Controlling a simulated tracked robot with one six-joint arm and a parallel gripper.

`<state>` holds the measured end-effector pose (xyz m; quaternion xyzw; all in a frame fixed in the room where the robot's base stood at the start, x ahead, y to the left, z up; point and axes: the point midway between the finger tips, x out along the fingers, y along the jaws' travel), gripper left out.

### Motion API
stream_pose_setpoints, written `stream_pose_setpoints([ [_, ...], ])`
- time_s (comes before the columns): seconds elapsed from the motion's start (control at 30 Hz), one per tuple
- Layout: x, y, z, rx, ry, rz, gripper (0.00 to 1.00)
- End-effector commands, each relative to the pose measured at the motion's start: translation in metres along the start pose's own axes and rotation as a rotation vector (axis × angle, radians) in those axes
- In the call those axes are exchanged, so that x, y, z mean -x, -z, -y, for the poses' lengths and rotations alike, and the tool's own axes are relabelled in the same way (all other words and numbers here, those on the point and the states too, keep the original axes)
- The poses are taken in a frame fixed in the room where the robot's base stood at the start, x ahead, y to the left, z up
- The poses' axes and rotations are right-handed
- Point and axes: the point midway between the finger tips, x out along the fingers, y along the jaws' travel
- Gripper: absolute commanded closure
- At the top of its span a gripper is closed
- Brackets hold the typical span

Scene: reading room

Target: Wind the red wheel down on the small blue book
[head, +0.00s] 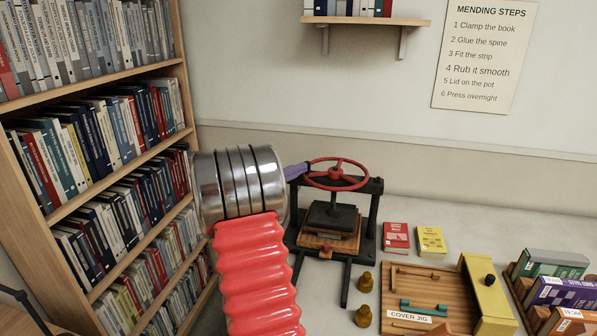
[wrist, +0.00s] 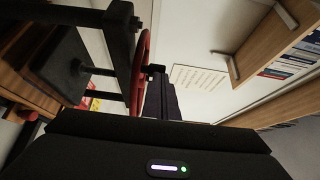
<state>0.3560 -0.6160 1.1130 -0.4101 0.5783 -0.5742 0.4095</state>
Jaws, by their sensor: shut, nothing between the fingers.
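The red wheel (head: 336,174) sits on top of a black book press (head: 374,215) in the head view. In the wrist view the wheel (wrist: 141,70) shows nearly edge-on. My gripper (head: 302,169) is at the left side of the wheel; its shut fingers (wrist: 157,80) are close beside the rim. I cannot tell whether they touch it. The press's dark platen (head: 330,214) is over wooden boards (head: 322,243), also seen at the left of the wrist view. I cannot make out the small blue book between them.
A red book (head: 396,238) and a yellow book (head: 431,241) lie right of the press. Brass pots (head: 364,315), a cover jig (head: 408,318) and crated books (head: 560,290) are in front and to the right. A tall bookcase (head: 110,155) stands left; a wall shelf (head: 365,20) is above.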

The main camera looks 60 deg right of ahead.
Motion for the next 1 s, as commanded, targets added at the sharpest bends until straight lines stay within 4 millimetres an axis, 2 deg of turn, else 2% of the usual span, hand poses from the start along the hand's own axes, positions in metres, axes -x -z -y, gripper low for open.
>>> stream_pose_setpoints([
  [0.03,-0.006,-0.004,0.003,-0.004,0.003,0.013,1.0],
  [0.17,-0.005,-0.003,0.003,-0.004,0.003,0.012,1.0],
  [0.37,0.007,0.004,0.003,-0.005,0.003,0.01,1.0],
  [0.57,0.033,0.021,0.002,-0.002,0.003,0.003,1.0],
  [1.0,0.111,0.013,0.001,-0.002,0.003,0.004,1.0],
])
